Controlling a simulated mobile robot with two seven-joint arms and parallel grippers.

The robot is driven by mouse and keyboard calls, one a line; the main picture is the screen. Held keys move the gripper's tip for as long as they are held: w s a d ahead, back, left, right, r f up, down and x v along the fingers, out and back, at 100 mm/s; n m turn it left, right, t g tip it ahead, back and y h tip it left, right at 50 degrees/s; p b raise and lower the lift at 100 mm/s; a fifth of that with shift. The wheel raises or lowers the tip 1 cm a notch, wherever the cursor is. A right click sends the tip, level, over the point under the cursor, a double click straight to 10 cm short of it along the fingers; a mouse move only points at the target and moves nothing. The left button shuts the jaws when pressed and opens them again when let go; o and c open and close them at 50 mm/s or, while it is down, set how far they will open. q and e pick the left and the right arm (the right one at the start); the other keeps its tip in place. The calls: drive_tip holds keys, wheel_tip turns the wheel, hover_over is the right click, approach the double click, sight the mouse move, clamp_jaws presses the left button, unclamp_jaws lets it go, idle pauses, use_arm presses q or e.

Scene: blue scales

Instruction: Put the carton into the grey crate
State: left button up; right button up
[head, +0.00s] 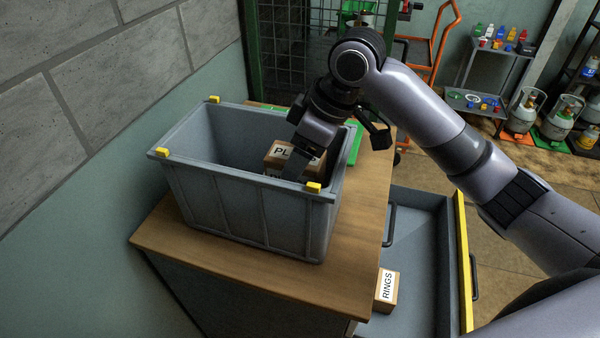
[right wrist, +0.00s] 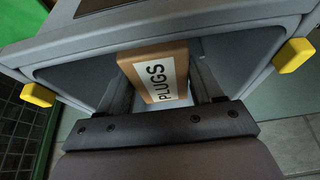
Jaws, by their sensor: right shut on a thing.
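The grey crate (head: 250,215) stands on a wooden-topped cabinet, with yellow corner pieces on its rim. A brown carton (head: 282,150) with a white label is inside the crate's opening, near its right end. In the right wrist view the carton (right wrist: 158,78) reads "PLUGS" and the crate's rim (right wrist: 190,28) surrounds it. My right gripper (head: 291,166) reaches down into the crate and is shut on the carton. The carton's lower part is hidden by the crate wall, so I cannot tell whether it touches the floor. My left gripper is not in view.
A second carton labelled "RINGS" (head: 386,291) sits in an open grey drawer (head: 420,245) with a yellow front edge, below the wooden top (head: 365,215). A green item (head: 356,140) lies behind the crate. A wall (head: 90,90) rises at the left.

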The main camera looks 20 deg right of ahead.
sight(300, 179)
drive_tip(key=shift+f, duration=2.3)
drive_tip(key=shift+f, duration=0.35)
drive_tip(key=shift+f, duration=0.25)
drive_tip(key=o, duration=1.4)
drive_tip(key=shift+r, duration=0.35)
drive_tip(key=v, duration=1.2)
drive_tip(key=shift+r, duration=0.3)
